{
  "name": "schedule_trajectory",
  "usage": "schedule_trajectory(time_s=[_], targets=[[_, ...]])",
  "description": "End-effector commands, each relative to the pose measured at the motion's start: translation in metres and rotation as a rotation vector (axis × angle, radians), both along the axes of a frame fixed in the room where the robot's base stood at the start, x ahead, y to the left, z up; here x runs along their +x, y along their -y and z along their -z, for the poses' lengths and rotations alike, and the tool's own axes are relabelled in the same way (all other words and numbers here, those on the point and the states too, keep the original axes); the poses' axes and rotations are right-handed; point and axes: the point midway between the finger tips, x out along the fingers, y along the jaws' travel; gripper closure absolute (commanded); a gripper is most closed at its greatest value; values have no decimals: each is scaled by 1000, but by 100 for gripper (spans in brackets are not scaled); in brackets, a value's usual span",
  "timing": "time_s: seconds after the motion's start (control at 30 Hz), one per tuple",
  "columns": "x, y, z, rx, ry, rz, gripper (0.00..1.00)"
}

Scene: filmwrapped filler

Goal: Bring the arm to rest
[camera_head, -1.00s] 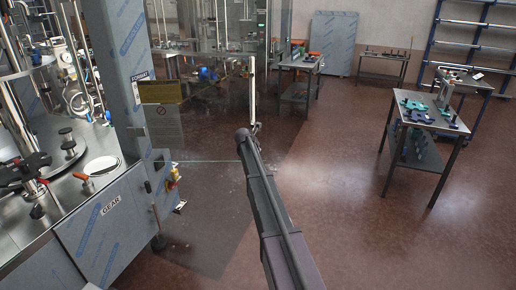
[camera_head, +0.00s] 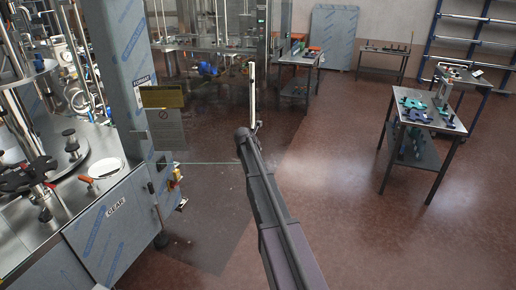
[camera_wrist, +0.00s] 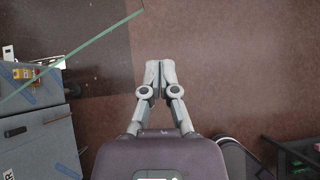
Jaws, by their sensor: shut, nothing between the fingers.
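My gripper (camera_wrist: 160,74) shows in the wrist view with its two pale grey fingers together, pointing over bare floor, with nothing between them. In the head view my dark arm reaches up the middle of the picture over the floor, and the gripper itself cannot be made out there.
The film-wrapped machine (camera_head: 100,225) stands at the left; its edge also shows in the wrist view (camera_wrist: 40,145). A glass enclosure (camera_head: 205,110) is ahead of it. A metal table (camera_head: 430,118) with teal and purple parts stands right. The brown floor (camera_head: 340,190) between is clear.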

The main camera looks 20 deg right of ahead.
Motion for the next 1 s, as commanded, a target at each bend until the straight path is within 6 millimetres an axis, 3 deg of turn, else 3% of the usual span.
schedule_trajectory(time_s=[0.67,0.87,1.0], targets=[[-5,-3,2,15,6,14,100],[-28,-18,13,108,48,113,100],[-56,-36,27,222,97,243,100]])
